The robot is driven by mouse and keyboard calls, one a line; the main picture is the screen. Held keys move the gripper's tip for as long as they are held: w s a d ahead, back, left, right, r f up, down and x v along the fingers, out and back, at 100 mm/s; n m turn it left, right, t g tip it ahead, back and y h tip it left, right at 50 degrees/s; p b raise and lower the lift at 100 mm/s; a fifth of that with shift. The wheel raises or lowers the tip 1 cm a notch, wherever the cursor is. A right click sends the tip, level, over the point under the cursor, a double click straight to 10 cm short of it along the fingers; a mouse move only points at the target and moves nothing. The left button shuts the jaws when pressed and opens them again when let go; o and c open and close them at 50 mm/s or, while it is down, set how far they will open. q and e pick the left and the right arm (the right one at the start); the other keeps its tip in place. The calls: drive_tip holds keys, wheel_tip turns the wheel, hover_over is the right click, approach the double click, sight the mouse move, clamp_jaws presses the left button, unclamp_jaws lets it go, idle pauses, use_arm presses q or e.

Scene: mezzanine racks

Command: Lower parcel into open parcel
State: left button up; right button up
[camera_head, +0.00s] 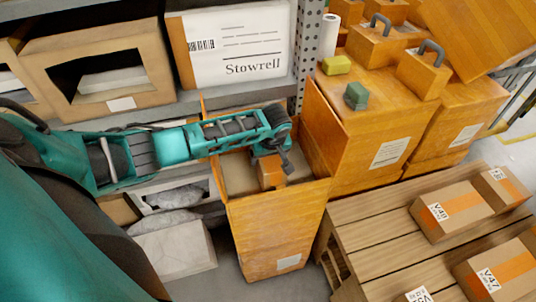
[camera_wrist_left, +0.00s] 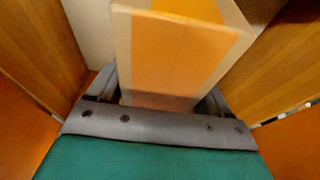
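The open parcel (camera_head: 272,238) is a tall orange-brown carton with raised flaps and a white label low on its front. My left arm reaches over it from the left. My left gripper (camera_head: 270,160) points down into its opening. A small orange-brown parcel (camera_head: 270,176) hangs below the gripper, within the carton's mouth. In the left wrist view this parcel (camera_wrist_left: 180,55) has a wide orange band and pale edges. It sits between the two grey fingers of the gripper (camera_wrist_left: 160,95), with the carton's walls on both sides. My right gripper is not in view.
Large orange cartons (camera_head: 360,125) stand right of the open parcel, with a yellow block (camera_head: 337,65) and green block (camera_head: 355,96) on top. A wooden pallet (camera_head: 365,215) with taped boxes is at lower right. A shelf holds a Stowrell box (camera_head: 240,45).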

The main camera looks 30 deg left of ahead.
use_arm(q)
drive_tip(key=o, duration=0.3)
drive_tip(key=shift+o, duration=0.2)
drive_tip(key=p+v, duration=0.3)
drive_tip(key=v, duration=1)
drive_tip(key=s+d+f+m, duration=0.1)
drive_tip(key=d, duration=0.1)
drive_tip(key=s+d+m+h, duration=0.1)
drive_tip(key=s+d, duration=0.1)
drive_tip(key=s+d+f+m, duration=0.1)
drive_tip(key=s+d, duration=0.1)
drive_tip(key=shift+s+f+m+h, duration=0.15)
drive_tip(key=shift+f+m+h, duration=0.15)
drive_tip(key=shift+f, duration=0.05)
drive_tip(key=s+d+r+m+t+h, duration=0.1)
drive_tip(key=s+r+m, duration=0.2)
drive_tip(key=s+m, duration=1)
drive_tip(key=w+d+f+n+t+h, duration=0.2)
drive_tip(key=d+f+n+t, duration=0.1)
drive_tip(key=f+t, duration=0.4)
drive_tip(key=shift+w+d+f+n+t, duration=0.25)
drive_tip(key=shift+f+n, duration=0.35)
drive_tip(key=shift+f, duration=0.4)
